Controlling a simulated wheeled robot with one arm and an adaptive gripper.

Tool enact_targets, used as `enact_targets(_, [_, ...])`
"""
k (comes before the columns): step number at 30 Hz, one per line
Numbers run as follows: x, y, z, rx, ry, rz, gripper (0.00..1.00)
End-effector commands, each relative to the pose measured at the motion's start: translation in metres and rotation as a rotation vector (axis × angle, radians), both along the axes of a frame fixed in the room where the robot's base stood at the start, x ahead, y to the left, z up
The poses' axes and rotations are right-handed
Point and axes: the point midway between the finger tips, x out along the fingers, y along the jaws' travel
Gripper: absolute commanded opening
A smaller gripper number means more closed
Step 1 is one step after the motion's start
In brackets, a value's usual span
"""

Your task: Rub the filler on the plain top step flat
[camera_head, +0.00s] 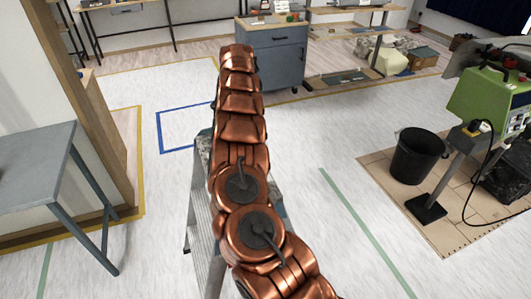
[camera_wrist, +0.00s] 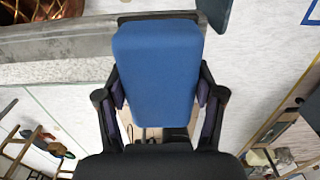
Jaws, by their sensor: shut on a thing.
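My gripper (camera_wrist: 160,92) is shut on a blue block (camera_wrist: 157,68), with one dark finger on each side of it. The far end of the block overlaps a grey ledge (camera_wrist: 55,47), which looks like the stepladder's top step; I cannot tell whether they touch. In the head view the stepladder (camera_head: 202,215) stands behind my copper arm, with only part of its grey speckled top (camera_head: 204,146) showing at the arm's left. The arm hides my gripper and the block there. I cannot make out the filler in either view.
A grey table (camera_head: 35,165) stands at the left beside a wood-edged wall. A black bucket (camera_head: 418,155) and a green machine (camera_head: 485,100) stand at the right. A grey cabinet (camera_head: 275,55) is at the back. The floor around the stepladder is clear.

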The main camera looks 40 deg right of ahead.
Motion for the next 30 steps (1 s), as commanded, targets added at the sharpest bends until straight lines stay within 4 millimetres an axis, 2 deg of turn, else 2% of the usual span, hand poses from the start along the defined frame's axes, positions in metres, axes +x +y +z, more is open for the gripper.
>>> enact_targets(2, [0.003,-0.003,0.005,-0.002,0.001,0.001,0.12])
enact_targets(5, [0.004,-0.002,0.036,-0.003,-0.004,0.004,0.12])
enact_targets(13, [0.004,0.0,0.074,-0.001,-0.001,0.006,0.12])
enact_targets(18, [0.004,0.003,0.084,0.001,0.002,0.009,0.12])
enact_targets(27, [0.005,0.004,0.085,0.0,0.001,0.011,0.12])
enact_targets(28, [0.005,0.004,0.085,0.0,0.001,0.011,0.65])
enact_targets(30, [0.005,0.004,0.085,0.0,0.001,0.011,0.57])
